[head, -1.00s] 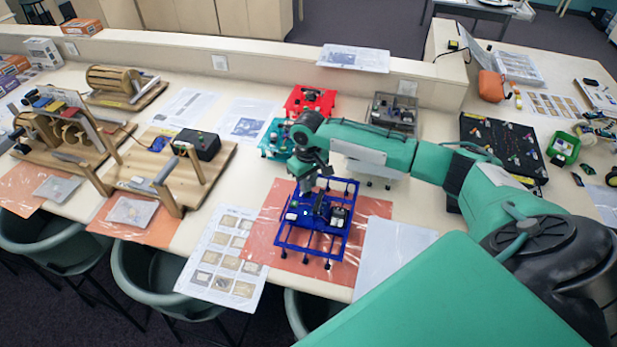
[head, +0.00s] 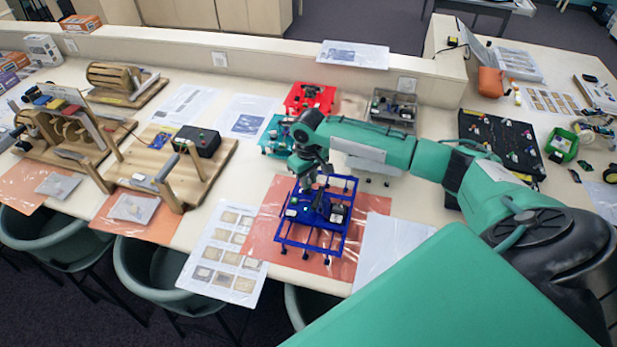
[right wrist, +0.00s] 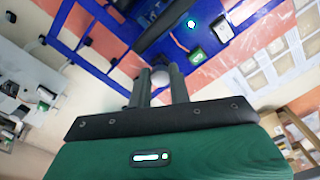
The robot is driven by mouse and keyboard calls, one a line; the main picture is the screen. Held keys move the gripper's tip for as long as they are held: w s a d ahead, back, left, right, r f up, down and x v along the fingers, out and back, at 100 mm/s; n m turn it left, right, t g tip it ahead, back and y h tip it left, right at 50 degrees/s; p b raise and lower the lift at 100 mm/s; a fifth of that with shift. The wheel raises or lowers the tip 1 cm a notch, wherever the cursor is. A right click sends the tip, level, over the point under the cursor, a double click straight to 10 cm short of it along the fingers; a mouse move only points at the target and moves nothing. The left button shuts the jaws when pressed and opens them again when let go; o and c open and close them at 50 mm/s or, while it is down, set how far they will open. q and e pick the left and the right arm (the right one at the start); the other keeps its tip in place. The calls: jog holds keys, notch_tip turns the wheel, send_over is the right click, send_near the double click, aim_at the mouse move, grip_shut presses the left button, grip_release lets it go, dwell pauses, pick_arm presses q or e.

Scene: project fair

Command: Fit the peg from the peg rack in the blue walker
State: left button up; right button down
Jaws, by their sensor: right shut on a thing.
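The blue walker (head: 318,233), an open blue frame on dark feet, stands on an orange sheet in the middle of the head view. Its bars also show in the right wrist view (right wrist: 100,47). My right gripper (head: 313,188) is over the far-left part of the walker. In the right wrist view its two fingers (right wrist: 160,85) are shut on a small pale round-ended piece, apparently the peg (right wrist: 160,73). Whether the peg touches the walker is hidden. I cannot tell which thing is the peg rack. My left gripper is not in view.
A red walker (head: 311,98) and a teal walker (head: 277,138) stand behind. A grey box (head: 392,108) is behind my right arm; a black board (head: 500,143) lies at right. Wooden machines (head: 165,165) fill the left. Paper sheets lie beside the orange sheet.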

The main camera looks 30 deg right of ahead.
jog(key=shift+f+p, duration=0.1)
jog(key=shift+p, duration=0.35)
jog(key=shift+f, duration=0.55)
dwell(0.9)
jog(key=shift+f+p, duration=0.2)
jog(key=shift+p, duration=0.3)
dwell(0.4)
jog(key=shift+f+p, duration=0.1)
jog(key=shift+p, duration=0.35)
dwell(0.4)
jog(key=c, duration=1.2)
grip_release()
